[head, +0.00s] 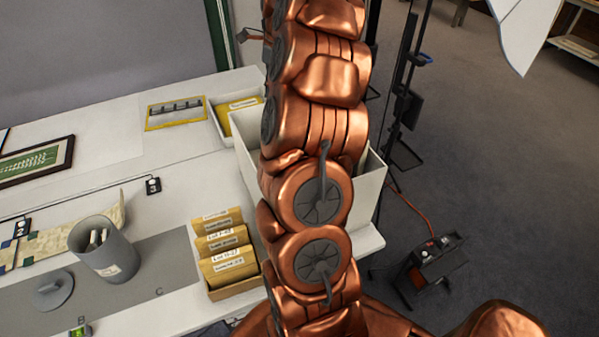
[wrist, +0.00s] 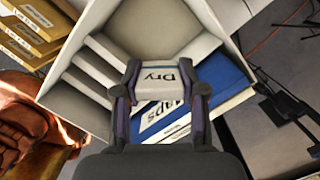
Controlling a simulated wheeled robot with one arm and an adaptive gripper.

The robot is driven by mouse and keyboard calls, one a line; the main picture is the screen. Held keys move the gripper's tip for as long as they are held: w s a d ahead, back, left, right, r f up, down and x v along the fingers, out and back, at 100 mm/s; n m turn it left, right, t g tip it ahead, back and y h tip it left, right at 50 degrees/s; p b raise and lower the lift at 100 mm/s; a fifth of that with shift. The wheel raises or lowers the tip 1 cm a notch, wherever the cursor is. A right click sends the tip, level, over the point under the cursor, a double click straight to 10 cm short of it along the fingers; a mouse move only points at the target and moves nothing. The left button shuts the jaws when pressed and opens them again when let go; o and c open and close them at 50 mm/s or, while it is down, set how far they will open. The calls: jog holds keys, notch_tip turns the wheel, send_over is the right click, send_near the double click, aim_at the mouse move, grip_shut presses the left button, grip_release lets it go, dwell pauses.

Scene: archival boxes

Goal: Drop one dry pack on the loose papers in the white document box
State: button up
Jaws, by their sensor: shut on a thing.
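In the wrist view my gripper (wrist: 164,80) is shut on a small white dry pack (wrist: 157,76), with "Dry" printed on its face. The gripper holds it over the open white document box (wrist: 91,18). Inside the box, several pale flat pieces (wrist: 90,70) lie at the left; I cannot tell if these are the loose papers. A blue folder (wrist: 222,80) with a "Maps" label is at the right, partly hidden by the gripper. In the head view the box (head: 371,192) stands at the table's right edge, mostly behind my arm, which hides the gripper.
A small carton of labelled tan folders (head: 228,262) stands left of the box, near the table's front edge. A white tray (head: 225,132) with a yellow item lies behind. A grey cup (head: 105,252) stands at the left. The floor beyond holds stands and a cable.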

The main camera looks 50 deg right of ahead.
jog(key=shift+f, duration=2.2)
jog(key=o, duration=0.9)
jog(key=shift+o, duration=0.2)
notch_tip(320, 180, up, 12)
jog(key=s, duration=0.1)
jog(key=shift+s+d, duration=0.3)
jog(key=shift+a+f, duration=0.1)
